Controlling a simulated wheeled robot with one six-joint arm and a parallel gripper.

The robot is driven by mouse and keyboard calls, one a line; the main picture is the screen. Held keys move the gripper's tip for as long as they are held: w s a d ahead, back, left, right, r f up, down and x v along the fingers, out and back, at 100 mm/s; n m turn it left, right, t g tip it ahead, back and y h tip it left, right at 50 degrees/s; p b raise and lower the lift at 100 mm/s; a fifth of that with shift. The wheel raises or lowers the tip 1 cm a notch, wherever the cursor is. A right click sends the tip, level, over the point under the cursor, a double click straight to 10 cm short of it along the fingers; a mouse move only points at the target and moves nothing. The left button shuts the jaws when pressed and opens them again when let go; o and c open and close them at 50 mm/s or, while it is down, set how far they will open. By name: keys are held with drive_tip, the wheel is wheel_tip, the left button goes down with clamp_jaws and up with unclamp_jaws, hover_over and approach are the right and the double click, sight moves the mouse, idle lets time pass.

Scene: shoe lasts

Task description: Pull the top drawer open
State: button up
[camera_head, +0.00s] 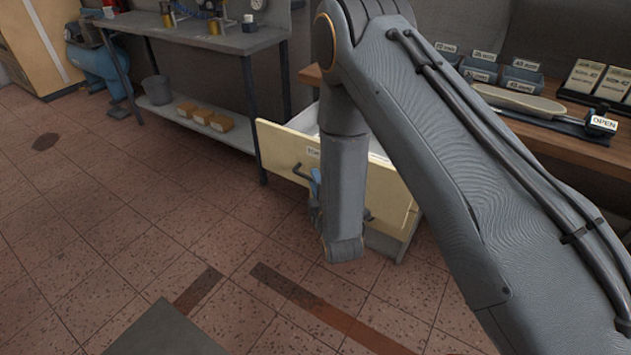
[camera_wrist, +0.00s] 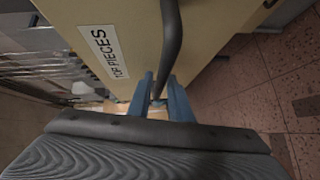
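The top drawer (camera_head: 280,148) has a cream front and stands pulled out from under the wooden bench. Part of its pale inside shows behind the front. In the wrist view its front (camera_wrist: 205,35) carries a "TOP PIECES" label (camera_wrist: 103,50). The dark bar handle (camera_wrist: 171,40) runs between the blue fingers of my gripper (camera_wrist: 160,98), which are closed around it. In the head view the handle's left end (camera_head: 300,172) shows, and my arm hides the middle of the handle and most of my gripper.
The tiled floor before the drawer is clear.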

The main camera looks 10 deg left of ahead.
drive_tip(key=v, duration=0.7)
drive_tip(key=shift+s+d+b, duration=0.2)
drive_tip(key=shift+s+b, duration=0.15)
